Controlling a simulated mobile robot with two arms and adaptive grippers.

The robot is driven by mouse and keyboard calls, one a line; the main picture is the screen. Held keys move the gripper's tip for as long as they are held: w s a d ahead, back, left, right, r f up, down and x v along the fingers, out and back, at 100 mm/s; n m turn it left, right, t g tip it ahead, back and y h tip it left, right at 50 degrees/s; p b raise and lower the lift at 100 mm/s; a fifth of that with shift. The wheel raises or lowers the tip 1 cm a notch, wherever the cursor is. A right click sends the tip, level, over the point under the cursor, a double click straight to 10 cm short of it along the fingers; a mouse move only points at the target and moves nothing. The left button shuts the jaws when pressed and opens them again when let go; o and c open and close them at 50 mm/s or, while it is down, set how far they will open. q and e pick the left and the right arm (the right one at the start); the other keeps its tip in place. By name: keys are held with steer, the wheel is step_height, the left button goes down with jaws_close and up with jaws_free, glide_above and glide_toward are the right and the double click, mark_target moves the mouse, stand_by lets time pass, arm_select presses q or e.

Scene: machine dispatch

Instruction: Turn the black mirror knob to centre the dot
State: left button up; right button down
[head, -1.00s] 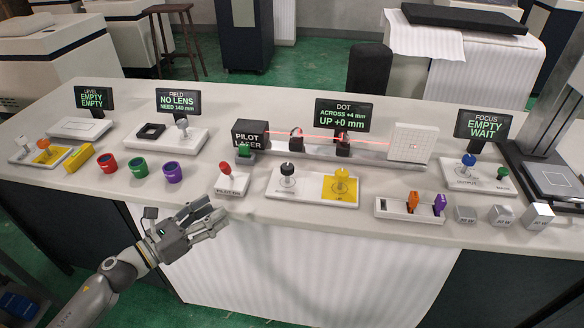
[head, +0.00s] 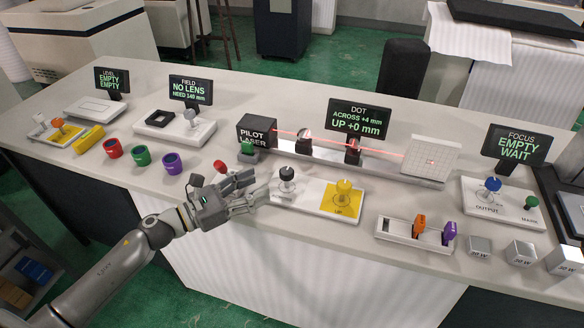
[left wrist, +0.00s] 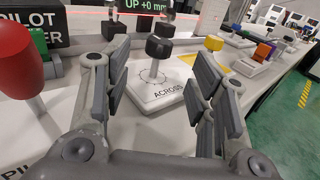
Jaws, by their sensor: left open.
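The black mirror knob (head: 287,175) stands upright on the left part of a white plate (head: 312,203). In the left wrist view the knob (left wrist: 160,50) rises above a dial marked ACROSS, between my finger pads but beyond their tips. My left gripper (head: 262,193) is open and empty, just left of and in front of the knob, apart from it. The yellow knob (head: 344,188) marked UP stands to its right. The DOT display (head: 359,119) reads ACROSS +4 mm, UP +0 mm. The white target (head: 430,155) shows the red beam reaching it. My right gripper is out of view.
The red pilot knob (left wrist: 22,65) stands close left of my left gripper. The pilot laser (head: 256,132) and two mirror mounts sit behind the knobs. Orange and purple levers (head: 449,231) stand to the right. Colored rings (head: 172,163) lie to the left.

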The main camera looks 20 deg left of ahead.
mark_target(287, 171)
arm_select(q)
steer(key=x, duration=0.2)
steer(key=p+x, duration=0.1)
steer(key=x, duration=0.1)
steer(key=shift+w+r, duration=0.1)
steer(key=shift+r, duration=0.15)
steer(key=p+x, duration=0.1)
steer(key=x, duration=0.3)
steer(key=shift+f, duration=0.1)
steer(key=shift+w+d+f, duration=0.1)
steer(key=shift+w+d, duration=0.25)
steer(key=shift+d, duration=0.05)
steer(key=shift+w+d, duration=0.1)
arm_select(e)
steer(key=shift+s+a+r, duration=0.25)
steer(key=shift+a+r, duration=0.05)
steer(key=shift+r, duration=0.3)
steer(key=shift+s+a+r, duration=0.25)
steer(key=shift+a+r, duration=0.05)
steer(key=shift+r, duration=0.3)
arm_select(q)
steer(key=shift+c, duration=0.3)
steer(key=c, duration=1)
